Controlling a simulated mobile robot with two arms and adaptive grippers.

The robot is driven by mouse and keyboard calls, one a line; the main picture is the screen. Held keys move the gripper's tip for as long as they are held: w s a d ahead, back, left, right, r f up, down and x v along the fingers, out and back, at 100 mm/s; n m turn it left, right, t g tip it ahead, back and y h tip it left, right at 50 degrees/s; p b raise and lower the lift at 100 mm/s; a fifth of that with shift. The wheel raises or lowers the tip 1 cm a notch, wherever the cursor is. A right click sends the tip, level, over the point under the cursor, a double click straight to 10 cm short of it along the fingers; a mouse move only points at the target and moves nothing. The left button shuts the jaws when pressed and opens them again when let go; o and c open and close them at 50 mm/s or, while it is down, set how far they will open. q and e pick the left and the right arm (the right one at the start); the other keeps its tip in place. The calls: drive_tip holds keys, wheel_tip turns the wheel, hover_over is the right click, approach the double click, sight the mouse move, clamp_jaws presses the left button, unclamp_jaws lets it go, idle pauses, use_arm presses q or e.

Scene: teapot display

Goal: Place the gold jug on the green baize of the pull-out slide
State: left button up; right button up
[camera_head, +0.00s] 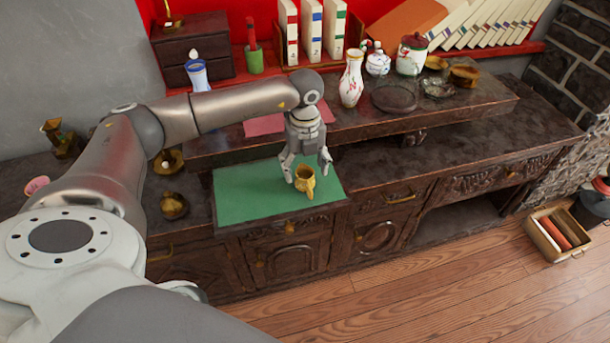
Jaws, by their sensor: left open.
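The gold jug (305,181) stands upright on the green baize (245,194) of the pull-out slide, right of its middle, with its handle towards the front edge. My left gripper (307,168) points down just above and behind the jug. Its fingers are spread, one to the left of the jug and one to the right, and it is open. I cannot tell whether a finger touches the jug. My right gripper is not in view.
Brass pieces, including a round pot (174,205), stand left of the slide. The baize left of the jug is clear.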

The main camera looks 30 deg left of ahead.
sight(306, 173)
use_arm(q)
wheel_tip(306, 173, up, 8)
drive_tip(key=b, duration=0.1)
drive_tip(key=shift+r, duration=0.2)
drive_tip(key=shift+d+f, duration=0.1)
drive_tip(key=shift+d, duration=0.05)
